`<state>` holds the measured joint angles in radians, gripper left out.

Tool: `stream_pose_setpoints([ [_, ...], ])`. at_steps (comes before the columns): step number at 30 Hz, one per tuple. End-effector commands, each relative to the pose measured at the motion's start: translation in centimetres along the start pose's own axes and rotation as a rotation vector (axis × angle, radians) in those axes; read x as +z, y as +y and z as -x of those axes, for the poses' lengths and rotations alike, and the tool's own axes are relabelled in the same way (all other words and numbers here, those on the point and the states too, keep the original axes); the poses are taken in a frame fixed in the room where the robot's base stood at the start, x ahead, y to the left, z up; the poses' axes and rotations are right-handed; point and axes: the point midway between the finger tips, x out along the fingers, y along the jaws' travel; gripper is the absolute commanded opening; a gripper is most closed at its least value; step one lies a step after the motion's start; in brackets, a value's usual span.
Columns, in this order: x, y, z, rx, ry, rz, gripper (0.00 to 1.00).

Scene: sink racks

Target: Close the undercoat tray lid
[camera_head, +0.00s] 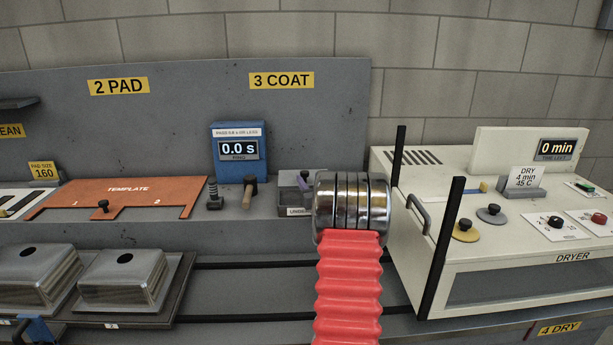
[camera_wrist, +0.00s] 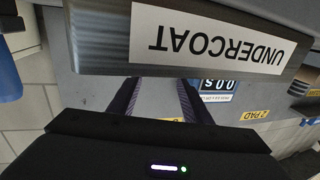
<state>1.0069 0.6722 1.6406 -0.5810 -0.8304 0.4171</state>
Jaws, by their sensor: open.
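The undercoat tray (camera_head: 289,201) is a grey box on the bench under the 3 COAT sign, its right part hidden behind my arm. I cannot make out the lid for certain. In the wrist view a grey panel with the upside-down UNDERCOAT label (camera_wrist: 207,38) fills the top. My gripper (camera_wrist: 157,86) is open, its two dark fingers apart and reaching to the panel's edge. I cannot tell whether they touch it. Nothing shows between them.
A blue timer (camera_head: 238,131) reading 0.0 s stands left of the tray, with a wooden-handled tool (camera_head: 249,192) before it. The white dryer (camera_head: 500,260), with black posts (camera_head: 445,245), stands close on the right. An orange template (camera_head: 130,195) lies further left.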

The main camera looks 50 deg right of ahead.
Motion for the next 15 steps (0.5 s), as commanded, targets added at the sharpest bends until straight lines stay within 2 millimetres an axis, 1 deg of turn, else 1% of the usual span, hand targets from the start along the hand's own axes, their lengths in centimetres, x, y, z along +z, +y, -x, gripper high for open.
stream_pose_setpoints([
  [3, 0.1, -0.1, -1.6, -0.002, 0.001, 0.001, 0.44],
  [7, 0.0, -0.1, -2.9, -0.002, 0.001, 0.001, 0.44],
  [12, 0.0, -0.1, -4.0, -0.001, 0.0, 0.0, 0.44],
  [15, 0.0, -0.1, -4.2, -0.001, 0.0, 0.0, 0.44],
])
